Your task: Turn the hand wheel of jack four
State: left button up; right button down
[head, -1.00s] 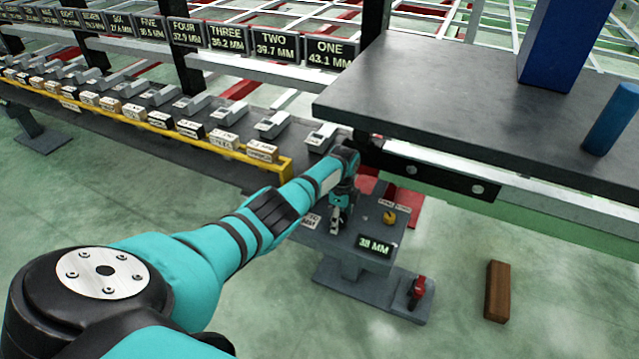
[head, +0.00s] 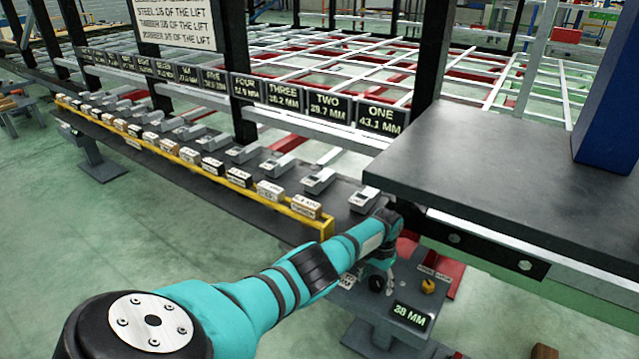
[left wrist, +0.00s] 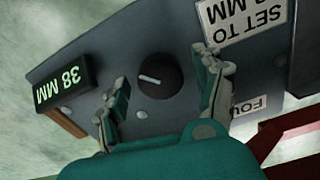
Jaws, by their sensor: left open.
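A dark console (head: 375,311) stands below the table corner in the head view. A round black knob with a white mark (left wrist: 160,77) is on its face in the left wrist view. A lit display reading 38 MM (head: 411,315) is on the console and shows in the left wrist view (left wrist: 62,83). A label starting FOU (left wrist: 250,104) is partly hidden by my finger. My left gripper (head: 381,279) is open over the console. In the left wrist view its fingers appear on either side of the knob, apart from it. My right gripper is not in view.
A grey table (head: 480,165) overhangs at the right, close to my left arm. Behind a yellow rail (head: 190,153) stands a row of small grey units below numbered signs (head: 325,107). Green floor (head: 90,235) is open at the left.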

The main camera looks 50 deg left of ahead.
aim_at(377, 281)
pick_arm(q)
jog(key=n, duration=0.4)
jog(key=shift+a, duration=0.1)
jog(key=n+b, duration=0.1)
jog(key=n, duration=0.1)
jog(key=shift+f+n, duration=0.15)
jog(key=shift+n, duration=0.15)
jog(key=n+b, duration=0.4)
jog(key=shift+f+b, duration=0.15)
jog(key=shift+b, duration=0.15)
notch_tip(377, 281, up, 13)
jog(key=p, duration=0.8)
jog(key=s+d+f+m+p, duration=0.45)
jog(key=s+f+p, duration=0.6)
jog(key=p, duration=0.35)
jog(key=s+d+f+m+p, duration=0.1)
jog(key=s+d+m+p, duration=0.1)
jog(key=s+p, duration=0.3)
jog(key=s+d+f+m+t+p, duration=0.1)
jog(key=s+p, duration=0.4)
jog(key=s, duration=0.8)
jog(key=shift+s+d+f+m+y+p, duration=0.35)
jog(key=shift+f+m, duration=0.35)
jog(key=shift+m, duration=0.25)
